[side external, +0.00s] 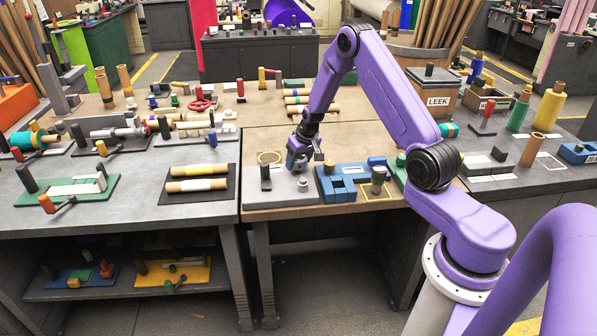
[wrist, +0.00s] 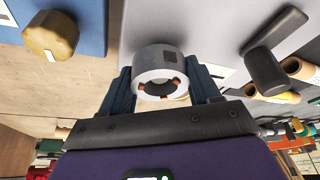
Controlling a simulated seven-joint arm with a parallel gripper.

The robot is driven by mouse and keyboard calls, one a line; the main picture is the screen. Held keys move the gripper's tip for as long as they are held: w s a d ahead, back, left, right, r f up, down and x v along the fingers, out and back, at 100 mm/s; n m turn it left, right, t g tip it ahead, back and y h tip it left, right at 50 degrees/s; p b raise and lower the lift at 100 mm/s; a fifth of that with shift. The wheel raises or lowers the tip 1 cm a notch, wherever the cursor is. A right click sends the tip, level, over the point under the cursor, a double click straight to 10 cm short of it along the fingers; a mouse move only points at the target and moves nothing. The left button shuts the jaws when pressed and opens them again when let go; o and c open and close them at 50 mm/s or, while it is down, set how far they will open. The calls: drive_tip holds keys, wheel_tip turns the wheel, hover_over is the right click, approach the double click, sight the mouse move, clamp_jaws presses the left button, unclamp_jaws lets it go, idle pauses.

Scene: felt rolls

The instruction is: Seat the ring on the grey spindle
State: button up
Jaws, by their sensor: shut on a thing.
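My gripper (side external: 297,162) is low over a light grey plate (side external: 283,197) at the front of the wooden bench. In the wrist view my gripper (wrist: 162,84) is shut on a thick grey ring (wrist: 158,56), one dark blue finger on each side of it. The ring has a pale end face and an open hole with orange-brown spots inside. In the side view the ring is too small and covered to make out clearly. A small grey upright piece (side external: 303,184) stands on the plate just below my gripper; I cannot tell whether it is the spindle or whether the ring touches it.
A dark post (side external: 265,172) stands on the plate left of my gripper; it shows as a dark hammer-like shape (wrist: 275,55) in the wrist view. Bare wood lies behind.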

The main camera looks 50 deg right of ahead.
drive_tip(key=shift+f, duration=0.65)
idle(0.7)
drive_tip(key=o, duration=1.6)
drive_tip(key=v, duration=1.7)
drive_tip(key=shift+s+r, duration=0.1)
drive_tip(key=shift+r, duration=0.1)
drive_tip(key=shift+a, duration=0.15)
